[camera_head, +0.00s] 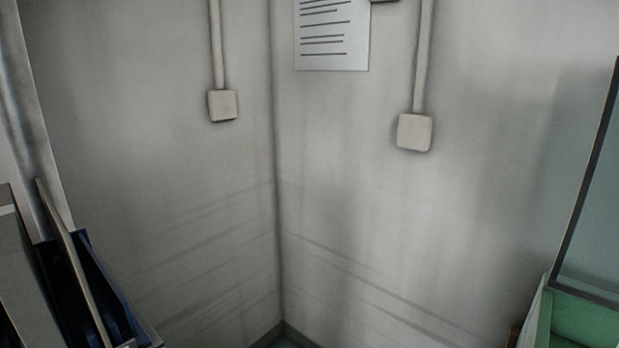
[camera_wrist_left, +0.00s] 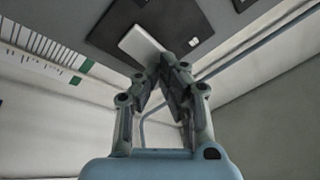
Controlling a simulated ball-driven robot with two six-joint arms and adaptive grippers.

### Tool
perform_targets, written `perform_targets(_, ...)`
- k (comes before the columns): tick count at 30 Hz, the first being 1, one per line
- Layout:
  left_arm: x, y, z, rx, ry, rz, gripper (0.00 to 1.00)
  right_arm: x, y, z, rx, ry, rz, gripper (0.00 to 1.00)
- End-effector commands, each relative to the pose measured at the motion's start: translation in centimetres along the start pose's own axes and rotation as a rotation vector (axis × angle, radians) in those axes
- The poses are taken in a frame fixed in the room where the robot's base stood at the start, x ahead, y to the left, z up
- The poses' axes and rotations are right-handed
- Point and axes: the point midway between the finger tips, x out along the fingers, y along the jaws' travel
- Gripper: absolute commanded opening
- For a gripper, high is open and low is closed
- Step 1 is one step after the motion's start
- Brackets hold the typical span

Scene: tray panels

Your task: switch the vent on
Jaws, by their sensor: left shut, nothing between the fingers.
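In the left wrist view my left gripper (camera_wrist_left: 168,62) is shut and empty, with its fingertips together. The tips overlap the edge of a pale rectangular plate (camera_wrist_left: 140,46) on a dark panel (camera_wrist_left: 104,38). I cannot tell whether they touch it, or whether this plate is the vent's switch. A small white mark (camera_wrist_left: 194,42) shows on the dark panel to the right of the tips. Neither gripper is in the head view, and no vent is clearly seen there.
The head view shows a bare wall corner with two pale boxes, left (camera_head: 222,105) and right (camera_head: 414,132), under conduits, and a printed sheet (camera_head: 332,38). Blue trays (camera_head: 112,300) stand lower left and a green frame (camera_head: 545,318) lower right. A chart (camera_wrist_left: 45,48) hangs in the wrist view.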

Motion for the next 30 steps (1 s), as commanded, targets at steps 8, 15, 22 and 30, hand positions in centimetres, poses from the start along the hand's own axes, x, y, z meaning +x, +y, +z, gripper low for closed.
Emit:
perform_targets(8,0.44,0.09,0.11,0.001,-0.001,0.0,0.0,-0.11,-0.09,-0.04,0.0,0.001,-0.001,0.4)
perform_targets(15,0.8,0.17,0.21,0.001,-0.002,0.0,0.0,-0.2,-0.43,-0.07,0.002,0.001,-0.005,0.4)
perform_targets(22,0.98,0.24,0.26,0.001,-0.001,0.0,0.0,-0.23,-0.48,-0.09,0.002,0.001,-0.006,0.4)
perform_targets(30,0.57,0.16,0.16,0.0,0.0,0.0,0.0,-0.09,-0.43,-0.08,0.002,0.001,-0.005,0.4)
